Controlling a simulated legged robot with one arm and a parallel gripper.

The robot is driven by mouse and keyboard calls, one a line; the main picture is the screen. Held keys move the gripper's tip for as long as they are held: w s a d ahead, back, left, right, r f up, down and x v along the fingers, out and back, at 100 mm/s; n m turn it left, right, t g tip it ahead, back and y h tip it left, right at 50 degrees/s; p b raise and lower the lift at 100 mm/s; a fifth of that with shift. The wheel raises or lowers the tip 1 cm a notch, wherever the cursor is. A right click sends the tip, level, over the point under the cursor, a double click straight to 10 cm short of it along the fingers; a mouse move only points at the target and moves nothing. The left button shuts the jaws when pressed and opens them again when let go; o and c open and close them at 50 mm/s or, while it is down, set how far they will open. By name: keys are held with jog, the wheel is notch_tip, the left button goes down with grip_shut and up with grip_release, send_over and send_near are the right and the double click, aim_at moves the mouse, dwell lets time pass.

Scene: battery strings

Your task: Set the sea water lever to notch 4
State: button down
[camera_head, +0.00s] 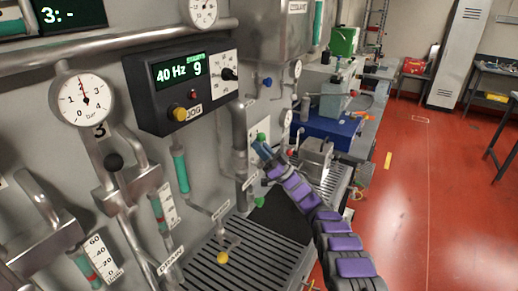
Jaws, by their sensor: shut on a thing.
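My arm reaches in from the bottom right, and my gripper (261,145) is at a pale plate on the wall panel. It is shut on a small green knob (261,137), which shows just past the fingertips. The gripper hides most of what lies behind the knob, and notch marks cannot be read there. The small labels are too blurred to tell which lever is the sea water one.
A black control box (180,85) reading 40 Hz and 9 juts from the panel, with a bar gauge (82,99) to its left. Pipes and a grating (225,262) lie below. A bench with a blue case (328,130) stands beyond my gripper. Red floor at right is open.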

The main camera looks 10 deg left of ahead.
jog(key=shift+w+d+r, duration=0.1)
jog(key=shift+d+r, duration=0.05)
jog(key=shift+d, duration=0.05)
jog(key=c, duration=1.2)
grip_release()
jog(key=shift+c, duration=0.2)
jog(key=shift+d, duration=0.1)
jog(key=shift+f, duration=0.25)
jog(key=p+v, duration=0.2)
jog(key=v, duration=1.5)
jog(key=shift+d, duration=0.2)
